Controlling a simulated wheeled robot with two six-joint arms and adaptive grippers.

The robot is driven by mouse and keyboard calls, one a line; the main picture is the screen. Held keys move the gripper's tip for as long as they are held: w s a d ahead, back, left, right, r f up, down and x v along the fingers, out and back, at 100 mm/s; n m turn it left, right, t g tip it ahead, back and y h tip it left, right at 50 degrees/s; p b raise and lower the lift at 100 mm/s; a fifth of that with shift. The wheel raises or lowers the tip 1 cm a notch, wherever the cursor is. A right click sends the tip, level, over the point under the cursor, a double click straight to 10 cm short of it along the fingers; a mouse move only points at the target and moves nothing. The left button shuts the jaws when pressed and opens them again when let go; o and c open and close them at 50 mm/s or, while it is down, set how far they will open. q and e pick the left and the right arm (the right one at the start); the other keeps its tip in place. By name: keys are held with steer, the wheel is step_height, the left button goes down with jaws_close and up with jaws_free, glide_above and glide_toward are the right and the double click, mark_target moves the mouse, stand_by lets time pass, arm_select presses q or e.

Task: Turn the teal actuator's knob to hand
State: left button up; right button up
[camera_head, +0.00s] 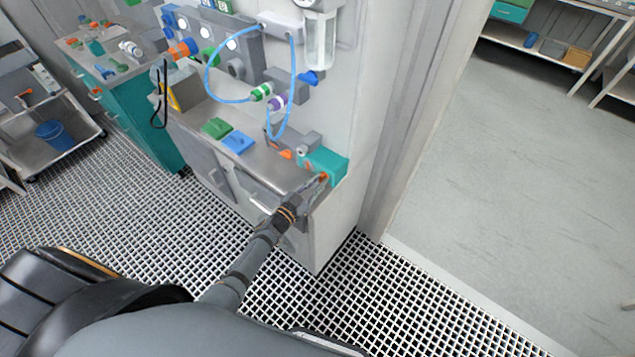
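The teal actuator (326,162) is a box at the right end of the grey counter, against the panel. A small orange knob (323,176) shows low on its near side. My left arm reaches up from the bottom of the picture, and its gripper (316,184) is right at the knob. The fingers are small and dark there and partly cover the knob. I cannot tell whether they close on it or only touch it. My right gripper is not in view.
The counter (262,165) holds a green block (216,128) and a blue block (238,142). A blue hose (208,72) with green and purple fittings hangs above it. A wall edge stands right of the actuator. Grated floor lies in front.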

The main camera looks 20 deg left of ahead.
arm_select(q)
steer(key=shift+o, duration=1.4)
steer(key=v, duration=1.2)
steer(key=s+a+f+n+g+y, duration=0.2)
steer(key=s+a+f+g+y, duration=0.3)
steer(key=f, duration=0.7)
steer(key=s+a+f+n+g+y, duration=0.1)
steer(key=s+a+f+n+g, duration=0.15)
steer(key=s+f, duration=0.75)
steer(key=s+f+g, duration=0.4)
steer(key=s+f, duration=0.3)
steer(key=s, duration=0.3)
steer(key=s+d+f+g+y, duration=0.1)
steer(key=s+f+g, duration=0.3)
steer(key=s, duration=0.6)
step_height(320, 180, down, 3)
steer(key=shift+s+r+n, duration=0.15)
steer(key=shift+s+n, duration=0.1)
steer(key=shift+n, duration=0.2)
